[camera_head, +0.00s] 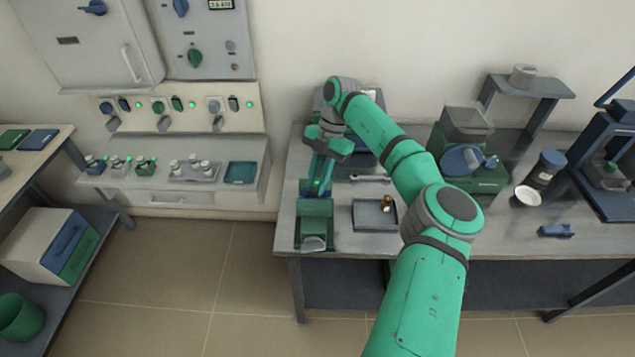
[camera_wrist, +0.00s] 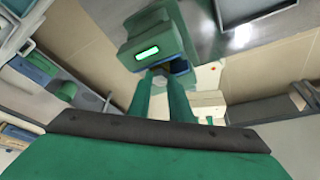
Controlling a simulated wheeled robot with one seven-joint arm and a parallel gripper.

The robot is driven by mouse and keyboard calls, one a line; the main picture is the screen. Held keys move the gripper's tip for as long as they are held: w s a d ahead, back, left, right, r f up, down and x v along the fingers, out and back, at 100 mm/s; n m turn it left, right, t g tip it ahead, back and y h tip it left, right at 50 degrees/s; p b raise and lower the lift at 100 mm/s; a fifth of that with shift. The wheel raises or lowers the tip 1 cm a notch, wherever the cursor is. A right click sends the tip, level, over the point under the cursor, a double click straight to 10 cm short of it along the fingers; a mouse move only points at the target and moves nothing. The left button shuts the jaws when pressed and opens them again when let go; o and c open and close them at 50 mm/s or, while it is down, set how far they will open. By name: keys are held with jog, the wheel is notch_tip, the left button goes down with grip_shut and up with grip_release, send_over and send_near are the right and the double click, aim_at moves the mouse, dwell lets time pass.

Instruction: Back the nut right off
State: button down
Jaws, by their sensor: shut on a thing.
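My gripper (camera_head: 318,184) reaches down at the left end of the workbench. Its two green fingers are shut on a small grey piece that looks like the nut (camera_wrist: 160,75), at the blue-and-green fixture. The fixture's green body (camera_head: 314,213) shows in the head view, and its lit green display shows in the wrist view (camera_wrist: 147,53). In the head view the fingers hide the nut. The thread under it cannot be made out, so I cannot tell how far the nut is on.
A shallow tray (camera_head: 370,222) with a small brass piece (camera_head: 388,203) lies right of the fixture, with a wrench (camera_head: 370,178) behind it. A green-and-grey machine (camera_head: 466,130) stands further right. A control panel (camera_head: 180,118) is on the left.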

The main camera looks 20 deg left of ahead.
jog(key=n+h, duration=0.1)
jog(key=n, duration=0.3)
jog(key=n+h, duration=0.1)
jog(key=n, duration=0.1)
jog(key=shift+w+a+r+n+h, duration=0.1)
jog(key=shift+a+n+h, duration=0.2)
jog(key=shift+a, duration=0.1)
jog(key=n, duration=0.2)
jog(key=n+h, duration=0.1)
jog(key=n, duration=0.1)
jog(key=n+t+h, duration=0.1)
jog(key=n, duration=0.1)
jog(key=shift+a, duration=0.25)
jog(key=n, duration=0.2)
jog(key=n+t, duration=0.1)
jog(key=n, duration=0.1)
jog(key=n+t+h, duration=0.1)
jog(key=shift+s+a+n, duration=0.1)
jog(key=shift+s+n, duration=0.3)
jog(key=n, duration=0.2)
jog(key=n+t, duration=0.1)
jog(key=n, duration=0.1)
jog(key=n+t, duration=0.1)
jog(key=shift+s+n, duration=0.25)
jog(key=shift+n, duration=0.15)
jog(key=c, duration=1.6)
grip_release()
